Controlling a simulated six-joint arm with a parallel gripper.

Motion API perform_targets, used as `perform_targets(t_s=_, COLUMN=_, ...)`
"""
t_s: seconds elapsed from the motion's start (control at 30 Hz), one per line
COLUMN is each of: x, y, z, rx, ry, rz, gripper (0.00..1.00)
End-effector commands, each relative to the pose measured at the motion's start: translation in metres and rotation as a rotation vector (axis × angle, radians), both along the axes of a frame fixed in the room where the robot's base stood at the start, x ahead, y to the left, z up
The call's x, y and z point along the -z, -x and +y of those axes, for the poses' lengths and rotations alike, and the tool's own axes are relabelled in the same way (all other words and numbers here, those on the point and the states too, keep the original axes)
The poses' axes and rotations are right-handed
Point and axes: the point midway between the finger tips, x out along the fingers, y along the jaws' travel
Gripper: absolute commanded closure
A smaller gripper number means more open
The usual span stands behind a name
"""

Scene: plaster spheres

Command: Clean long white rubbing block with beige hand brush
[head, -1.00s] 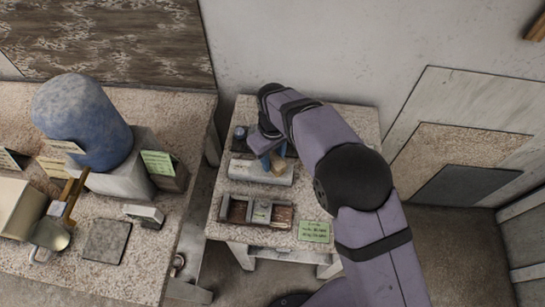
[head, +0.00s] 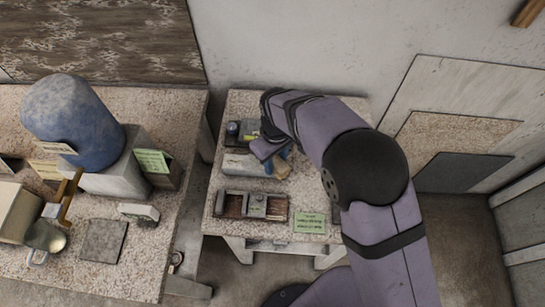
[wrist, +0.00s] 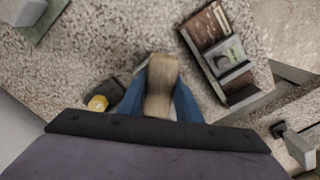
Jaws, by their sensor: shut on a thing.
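My gripper (wrist: 158,103) has blue fingers shut on the beige hand brush (wrist: 161,82), which points forward between them in the wrist view. In the head view the brush (head: 285,166) is at the right end of the long white rubbing block (head: 243,166), in front of or over it. I cannot tell whether brush and block touch. The block lies on the small speckled table, its right part hidden by my gripper. I cannot make the block out in the wrist view.
A compartmented tray (head: 253,205) and a green card (head: 309,222) lie at the table's front. Dark items, one with a yellow top (wrist: 97,103), stand behind the block. A blue dome on a plinth (head: 110,175) stands on the left bench. Boards lean on the right wall.

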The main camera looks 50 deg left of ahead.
Motion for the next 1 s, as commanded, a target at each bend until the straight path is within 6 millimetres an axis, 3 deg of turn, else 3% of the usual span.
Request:
perform_targets(t_s=0.4, x=0.001, y=0.0, z=-0.001, rx=0.0, ry=-0.001, rz=0.0, gripper=0.87)
perform_targets(t_s=1.0, x=0.0, y=0.0, z=0.021, rx=-0.001, ry=0.0, rz=0.0, gripper=0.87)
